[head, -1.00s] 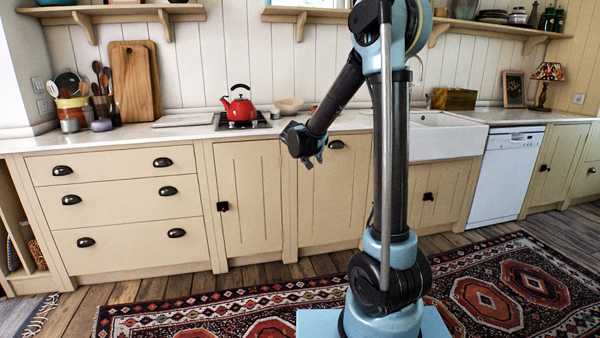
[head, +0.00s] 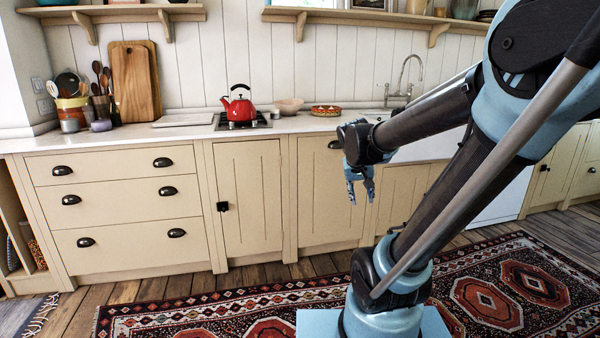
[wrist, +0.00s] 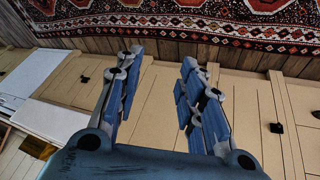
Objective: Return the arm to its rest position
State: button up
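My gripper (head: 360,188) hangs from the end of my arm in front of the cream cabinets, pointing down, below the counter edge in the head view. In the wrist view my gripper (wrist: 158,85) shows two blue fingers spread apart with nothing between them. My arm leans to the right from its base, with its elbow at the upper right of the head view. The forearm reaches back left to the gripper.
The counter (head: 290,124) holds a red kettle (head: 238,107), a pale bowl (head: 289,105) and a patterned dish (head: 326,110). Cream cabinets (head: 250,190) stand behind the gripper. A patterned rug (head: 490,295) lies on the wooden floor.

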jog(key=s+f+y, duration=0.1)
jog(key=s+f, duration=0.1)
jog(key=s, duration=0.4)
jog(key=s+f+g+y, duration=0.1)
jog(key=s+f, duration=0.2)
jog(key=s, duration=0.2)
jog(key=s+a+f+n+g, duration=0.1)
jog(key=s+f, duration=0.2)
jog(key=s, duration=0.3)
jog(key=shift+s+y, duration=0.35)
jog(key=shift+y, duration=0.05)
jog(key=shift+w+f, duration=0.25)
jog(key=shift+w, duration=0.2)
jog(key=shift+s, duration=0.15)
jog(key=shift+c, duration=0.3)
